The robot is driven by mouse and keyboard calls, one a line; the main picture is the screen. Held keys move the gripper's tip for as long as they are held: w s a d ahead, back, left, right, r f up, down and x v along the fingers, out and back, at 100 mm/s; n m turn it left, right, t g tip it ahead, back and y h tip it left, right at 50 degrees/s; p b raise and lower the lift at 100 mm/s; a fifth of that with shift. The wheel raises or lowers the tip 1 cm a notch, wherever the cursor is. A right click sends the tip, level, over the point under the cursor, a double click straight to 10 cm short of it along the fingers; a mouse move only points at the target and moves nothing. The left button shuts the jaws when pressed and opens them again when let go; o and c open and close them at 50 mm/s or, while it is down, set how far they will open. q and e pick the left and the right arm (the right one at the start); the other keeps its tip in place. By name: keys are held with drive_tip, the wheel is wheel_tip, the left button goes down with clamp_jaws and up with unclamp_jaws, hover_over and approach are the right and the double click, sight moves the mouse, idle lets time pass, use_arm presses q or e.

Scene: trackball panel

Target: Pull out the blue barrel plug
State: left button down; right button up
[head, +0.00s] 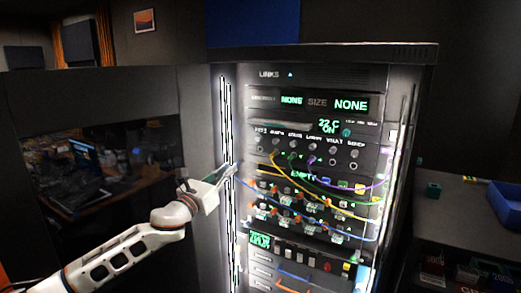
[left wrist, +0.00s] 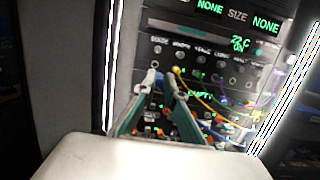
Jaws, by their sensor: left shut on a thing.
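My left gripper (head: 234,168) reaches in from the left to the left side of the rack's patch panel (head: 325,150). In the left wrist view its two fingers (left wrist: 161,84) are closed around a small pale-blue piece, which looks like the blue barrel plug (left wrist: 152,77). The plug is small and partly hidden by the fingers, and I cannot tell whether it still sits in its socket. A blue cable (head: 340,233) runs across the lower rows of the panel. My right gripper is not in view.
Yellow, green and purple cables hang from the upper jacks, right of my gripper. A bright light strip (head: 228,245) edges the rack on the left. A dark counter (head: 465,205) with a blue bin (head: 506,205) stands at the right.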

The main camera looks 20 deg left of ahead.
sight(239, 162)
use_arm(q)
drive_tip(key=shift+a+f+x, duration=0.1)
drive_tip(key=shift+f+x, duration=0.15)
drive_tip(key=shift+x, duration=0.95)
drive_tip(key=shift+a+f+x, duration=0.1)
drive_tip(key=shift+f+x, duration=0.1)
drive_tip(key=shift+x, duration=1)
drive_tip(key=shift+a+f+x, duration=0.1)
drive_tip(key=shift+f+x, duration=0.15)
drive_tip(key=shift+x, duration=0.95)
